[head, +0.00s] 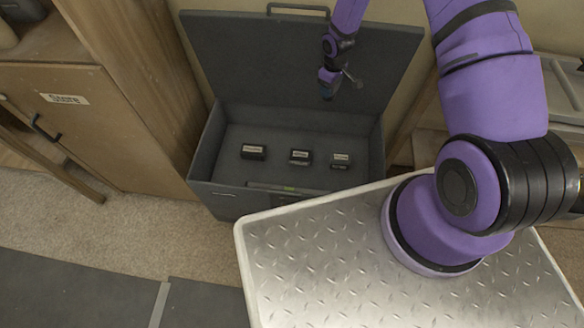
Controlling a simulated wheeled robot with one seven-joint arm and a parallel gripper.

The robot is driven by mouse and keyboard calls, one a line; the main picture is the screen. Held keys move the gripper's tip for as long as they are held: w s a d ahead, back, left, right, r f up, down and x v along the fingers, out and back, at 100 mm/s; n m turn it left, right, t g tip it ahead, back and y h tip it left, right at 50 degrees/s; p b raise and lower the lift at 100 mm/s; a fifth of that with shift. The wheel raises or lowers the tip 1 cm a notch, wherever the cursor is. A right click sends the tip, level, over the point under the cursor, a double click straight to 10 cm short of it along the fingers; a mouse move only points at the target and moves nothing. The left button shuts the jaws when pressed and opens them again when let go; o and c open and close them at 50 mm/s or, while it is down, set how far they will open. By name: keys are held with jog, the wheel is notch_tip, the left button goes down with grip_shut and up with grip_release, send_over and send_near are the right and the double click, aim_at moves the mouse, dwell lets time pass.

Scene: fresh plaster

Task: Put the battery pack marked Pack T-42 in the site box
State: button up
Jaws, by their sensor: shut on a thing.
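The site box (228,196) is a dark grey box on the floor with its lid (235,60) raised at the back. Three small dark packs with pale labels lie apart on its floor: a left one (253,153), a middle one (300,157) and a right one (340,160). Their labels are too small to read. My gripper (328,90) hangs in front of the raised lid, above the back part of the box. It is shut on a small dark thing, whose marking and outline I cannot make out.
A wooden cabinet (75,120) marked "Store" stands left of the box. A strip with a small yellow-green mark (290,189) runs along the box's front. My treadplate deck covers the lower right. Carpet (150,225) and dark floor mats (70,290) lie at the lower left, clear.

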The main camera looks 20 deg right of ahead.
jog(key=shift+s+d+f+n, duration=0.65)
jog(key=shift+s+f+n, duration=1.9)
jog(key=shift+f, duration=4.5)
jog(key=shift+s+d+f+n, duration=0.6)
jog(key=shift+s+f+n, duration=1.9)
jog(key=shift+f, duration=4.55)
jog(key=shift+s+d+f+n, duration=0.65)
jog(key=shift+s+f+n, duration=1.9)
jog(key=shift+f, duration=4.5)
jog(key=shift+s, duration=0.15)
jog(key=o, duration=1.1)
jog(key=shift+f, duration=0.1)
notch_tip(320, 180, up, 12)
